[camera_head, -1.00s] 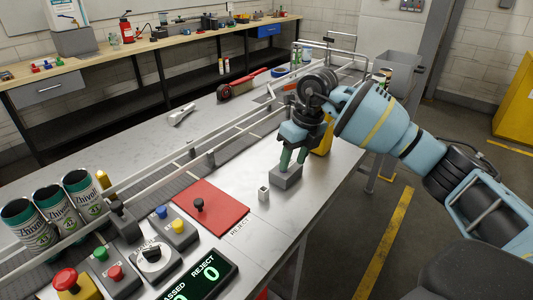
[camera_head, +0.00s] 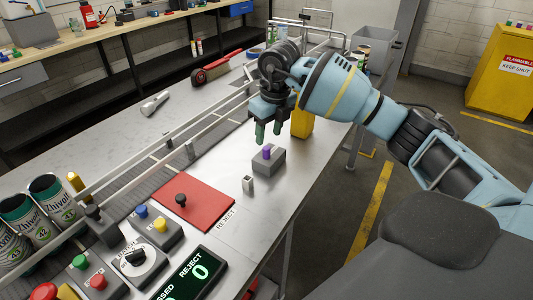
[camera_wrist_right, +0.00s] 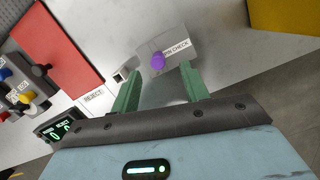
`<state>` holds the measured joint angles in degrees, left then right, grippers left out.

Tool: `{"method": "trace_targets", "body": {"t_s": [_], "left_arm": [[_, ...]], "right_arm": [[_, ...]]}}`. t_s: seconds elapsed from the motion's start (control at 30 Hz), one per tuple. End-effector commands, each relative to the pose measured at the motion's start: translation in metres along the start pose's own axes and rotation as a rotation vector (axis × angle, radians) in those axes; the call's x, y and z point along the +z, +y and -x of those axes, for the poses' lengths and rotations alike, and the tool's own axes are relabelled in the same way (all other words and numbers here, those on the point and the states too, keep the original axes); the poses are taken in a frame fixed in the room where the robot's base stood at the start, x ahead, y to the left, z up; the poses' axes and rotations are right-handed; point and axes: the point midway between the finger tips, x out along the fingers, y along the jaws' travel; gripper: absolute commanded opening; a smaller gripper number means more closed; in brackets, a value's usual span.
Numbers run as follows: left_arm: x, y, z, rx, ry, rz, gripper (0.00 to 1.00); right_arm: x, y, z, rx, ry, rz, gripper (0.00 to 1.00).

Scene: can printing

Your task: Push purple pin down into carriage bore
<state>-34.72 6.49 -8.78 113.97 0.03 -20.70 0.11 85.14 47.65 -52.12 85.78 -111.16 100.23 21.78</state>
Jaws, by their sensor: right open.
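The purple pin (camera_head: 267,152) stands upright in the top of a grey block (camera_head: 269,165), with its head showing above it. How deep it sits, and the bore itself, I cannot tell. My right gripper (camera_head: 268,133) is open and empty, above and just behind the block, apart from the pin. In the right wrist view the pin (camera_wrist_right: 158,61) shows as a round purple head beyond and between the green fingers (camera_wrist_right: 161,80). The grey block (camera_wrist_right: 178,48) there bears a "PIN CHECK" label. My left gripper is not in view.
A small pale box (camera_head: 248,184) stands in front of the block, near the red reject mat (camera_head: 205,208). Button boxes (camera_head: 157,231) and cans (camera_head: 48,194) are at the lower left. A yellow object (camera_head: 302,123) stands behind the gripper. The rail (camera_head: 165,135) runs along the left.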

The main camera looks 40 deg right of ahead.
Motion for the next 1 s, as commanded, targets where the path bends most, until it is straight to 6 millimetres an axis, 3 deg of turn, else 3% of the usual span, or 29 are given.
{"method": "trace_targets", "body": {"t_s": [0.3, 0.6, 0.93, 1.0], "left_arm": [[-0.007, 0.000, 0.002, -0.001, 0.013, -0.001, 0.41], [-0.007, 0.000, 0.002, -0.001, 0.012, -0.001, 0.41], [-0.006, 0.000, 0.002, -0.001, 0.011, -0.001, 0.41], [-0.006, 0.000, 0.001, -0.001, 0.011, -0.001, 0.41]], "right_arm": [[-0.004, 0.004, -0.040, -0.001, 0.002, 0.000, 0.45], [-0.004, 0.004, -0.043, 0.000, 0.000, 0.001, 0.44], [-0.004, 0.004, -0.043, 0.000, 0.000, 0.001, 0.01], [-0.004, 0.004, -0.043, 0.000, 0.000, 0.001, 0.00]]}}
